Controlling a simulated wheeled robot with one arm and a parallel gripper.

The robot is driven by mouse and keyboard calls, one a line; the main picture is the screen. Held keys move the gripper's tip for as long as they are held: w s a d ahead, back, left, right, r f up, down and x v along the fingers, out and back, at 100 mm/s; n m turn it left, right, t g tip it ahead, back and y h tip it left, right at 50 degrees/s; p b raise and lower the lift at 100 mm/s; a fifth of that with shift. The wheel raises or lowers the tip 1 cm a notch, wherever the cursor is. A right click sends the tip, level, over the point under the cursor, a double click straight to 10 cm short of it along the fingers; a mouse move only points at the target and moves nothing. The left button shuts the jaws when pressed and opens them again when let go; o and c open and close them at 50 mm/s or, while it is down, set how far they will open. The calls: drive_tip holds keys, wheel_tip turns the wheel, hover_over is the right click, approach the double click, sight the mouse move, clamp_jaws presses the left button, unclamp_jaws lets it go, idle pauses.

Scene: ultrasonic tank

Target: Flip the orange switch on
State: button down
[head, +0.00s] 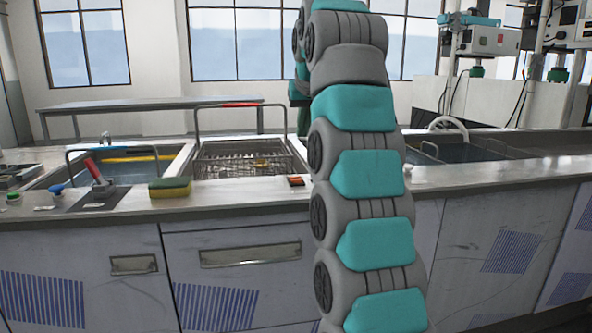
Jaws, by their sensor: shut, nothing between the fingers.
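A small orange switch (296,181) sits on the metal counter, close to its front edge and just left of my arm. It is too small to tell which way it is set. My grey and teal arm rises through the middle of the view and covers the counter to the right of the switch. Another part of my arm shows behind it at the upper left. My gripper is not visible; it is hidden behind the arm or out of the picture.
A yellow and green sponge (170,187) and a red-handled lever (94,172) stand on the counter (240,192) at left. A wire basket (245,160) sits in the tank behind the switch. Another basin (465,150) lies right of my arm. The counter between sponge and switch is clear.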

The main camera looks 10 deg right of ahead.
drive_tip(key=b, duration=0.3)
hover_over(298, 180)
wheel_tip(298, 180, down, 8)
drive_tip(key=shift+s+a+f, duration=0.15)
drive_tip(key=shift+f, duration=0.05)
drive_tip(key=shift+s+f, duration=0.15)
drive_tip(key=shift+f, duration=0.7)
drive_tip(key=shift+s+f, duration=0.1)
drive_tip(key=shift+f, duration=0.75)
drive_tip(key=f+b, duration=0.1)
drive_tip(key=b, duration=0.2)
drive_tip(key=shift+s+f+t, duration=0.2)
drive_tip(key=shift+f+t, duration=0.15)
drive_tip(key=shift+t, duration=0.05)
drive_tip(key=shift+w+r+p, duration=0.1)
drive_tip(key=shift+r+p, duration=0.3)
drive_tip(key=shift+r, duration=0.2)
